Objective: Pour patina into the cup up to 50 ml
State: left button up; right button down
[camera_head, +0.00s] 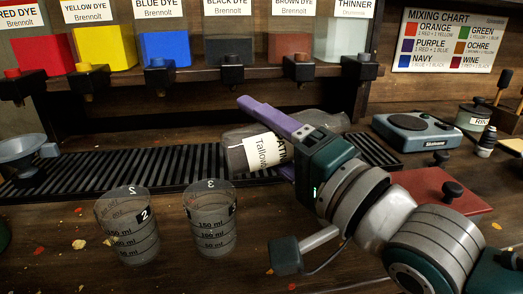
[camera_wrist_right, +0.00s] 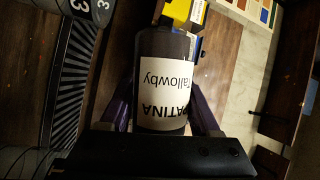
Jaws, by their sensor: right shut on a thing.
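My right gripper (camera_head: 264,138) is shut on the patina bottle (camera_head: 236,156), a dark bottle with a white "Patina Tallowby" label. In the head view the bottle is tipped nearly onto its side, behind and to the right of the cups. The right wrist view shows the bottle (camera_wrist_right: 163,45) between the purple fingers (camera_wrist_right: 163,112), its label upside down. I cannot make out its mouth. Two clear graduated cups, cup 2 (camera_head: 128,228) and cup 3 (camera_head: 210,222), stand upright on the table, apart from the bottle. I cannot tell whether they hold liquid. My left gripper is not in view.
A black ribbed rack (camera_head: 130,172) runs behind the cups. Dye dispensers, such as the blue one (camera_head: 165,48), line the back shelf. A blue-grey funnel-like vessel (camera_head: 20,150) is at the left. A scale (camera_head: 415,130) and red board (camera_head: 440,188) are at the right.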

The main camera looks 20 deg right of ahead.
jog(key=shift+f+m+b, duration=0.4)
jog(key=shift+m+b, duration=0.1)
jog(key=shift+b, duration=0.15)
jog(key=shift+f+m+t+b, duration=0.35)
jog(key=shift+m+t+b, duration=0.05)
jog(key=shift+t+b, duration=0.1)
dwell(0.8)
jog(key=shift+d, duration=0.1)
dwell(0.5)
